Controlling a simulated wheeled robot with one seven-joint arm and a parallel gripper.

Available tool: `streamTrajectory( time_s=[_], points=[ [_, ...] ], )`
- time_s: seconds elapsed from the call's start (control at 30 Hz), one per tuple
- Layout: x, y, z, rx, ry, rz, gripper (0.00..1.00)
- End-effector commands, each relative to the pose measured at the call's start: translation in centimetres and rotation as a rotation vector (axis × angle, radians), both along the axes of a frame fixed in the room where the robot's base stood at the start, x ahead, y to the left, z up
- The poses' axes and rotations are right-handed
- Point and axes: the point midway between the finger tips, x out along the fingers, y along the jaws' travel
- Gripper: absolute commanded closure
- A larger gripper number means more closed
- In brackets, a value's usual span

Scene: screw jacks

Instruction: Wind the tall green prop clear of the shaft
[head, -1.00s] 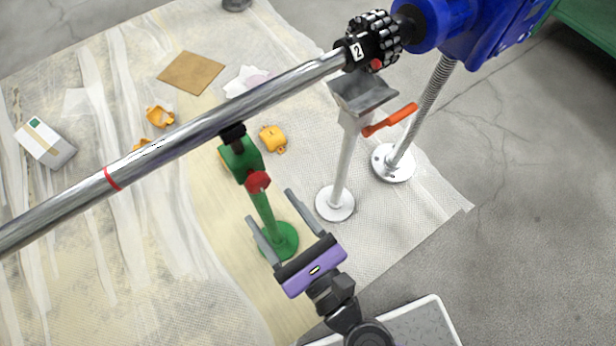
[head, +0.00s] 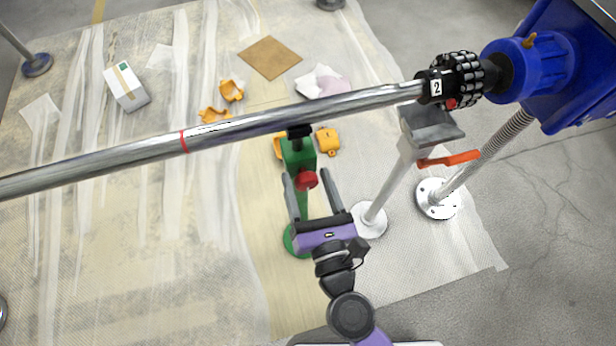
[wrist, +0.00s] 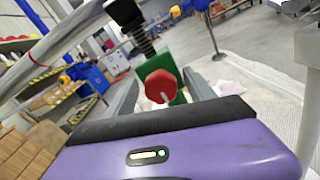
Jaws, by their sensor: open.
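The tall green prop (head: 299,160) stands on a round green foot under the long steel shaft (head: 300,116). Its black top (head: 298,131) meets the underside of the shaft; I cannot tell whether it bears on it. A red knob (head: 306,180) sits on the prop's near side, and the knob (wrist: 162,86) also shows in the wrist view, centred ahead of my purple gripper. My gripper (head: 307,177) is open, with one finger on each side of the prop near the knob. In the wrist view the fingers (wrist: 160,92) flank the knob with gaps. The foot is partly hidden behind my gripper.
A white prop (head: 389,180) with a grey cradle and orange handle (head: 449,159) stands close to the right. A blue machine (head: 560,60) holds the shaft's right end. Orange pieces (head: 328,141), cardboard (head: 270,57) and a white box (head: 126,87) lie on the sheeted floor.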

Motion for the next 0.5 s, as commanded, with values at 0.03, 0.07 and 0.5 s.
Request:
streamTrajectory(
  time_s=[0.03,0.07,0.5],
  points=[
    [0.13,0.04,0.0,0.0,0.001,0.0,0.37],
    [0.17,0.05,-0.02,0.0,0.001,0.0,0.37],
    [0.18,0.03,-0.06,-0.001,0.001,0.0,0.8]
  ],
)
